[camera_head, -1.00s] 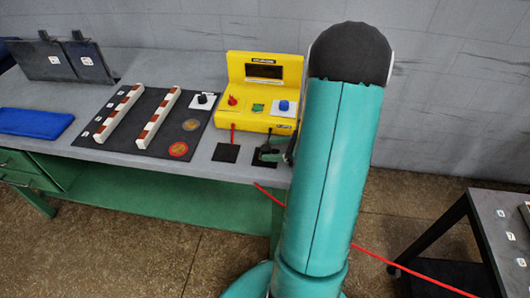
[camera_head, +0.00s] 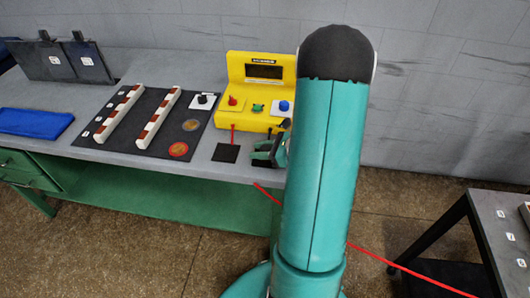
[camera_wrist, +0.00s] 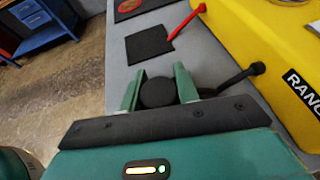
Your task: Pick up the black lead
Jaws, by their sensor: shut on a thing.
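The black lead (camera_wrist: 157,94) shows in the wrist view as a round black end between my two green fingers. Its thin black part (camera_wrist: 232,82) runs right to a small black knob beside the yellow unit (camera_wrist: 265,30). My gripper (camera_wrist: 157,80) is shut on the lead, one finger on each side. In the head view my gripper (camera_head: 266,153) is low over the table's front edge, in front of the yellow unit (camera_head: 258,117). My arm and gripper hide most of the lead there. I cannot tell whether it is clear of the table.
A red lead (camera_wrist: 187,20) runs from the yellow unit to a black square pad (camera_wrist: 148,43). Left of it, a dark mat (camera_head: 150,118) holds two striped bars and round discs. A red line crosses the floor behind my arm. A second table (camera_head: 505,225) stands at the right.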

